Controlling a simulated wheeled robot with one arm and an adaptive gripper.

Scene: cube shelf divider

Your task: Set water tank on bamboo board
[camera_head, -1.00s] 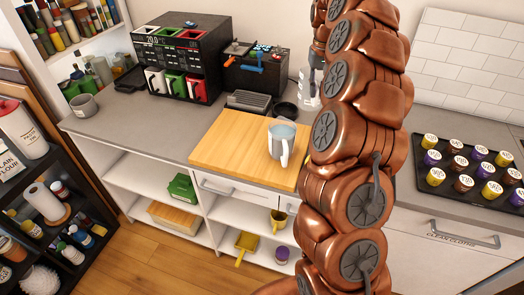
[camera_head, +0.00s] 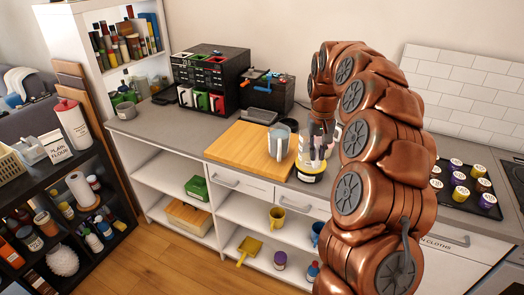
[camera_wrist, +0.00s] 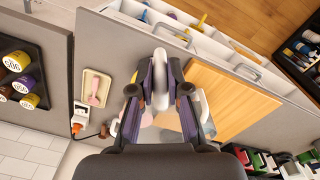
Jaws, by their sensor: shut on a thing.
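The bamboo board (camera_head: 240,148) lies flat on the grey counter; it also shows in the wrist view (camera_wrist: 235,95). A grey pitcher (camera_head: 279,142) with a pale handle stands on its right part. My gripper (camera_head: 317,138) is just right of the board, partly hidden by my arm. It is shut on a clear container with a dark, yellow-marked base (camera_head: 309,170), which seems to be the water tank. In the wrist view, my gripper (camera_wrist: 160,90) has a pale upright part, probably its handle, between the fingers. The tank's body is mostly hidden there.
A black drawer rack (camera_head: 210,78) and a dark machine (camera_head: 266,88) stand behind the board. A dark tray of capped jars (camera_head: 465,185) is to the right. Drawers and open shelves are below the counter. The board's left part is bare.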

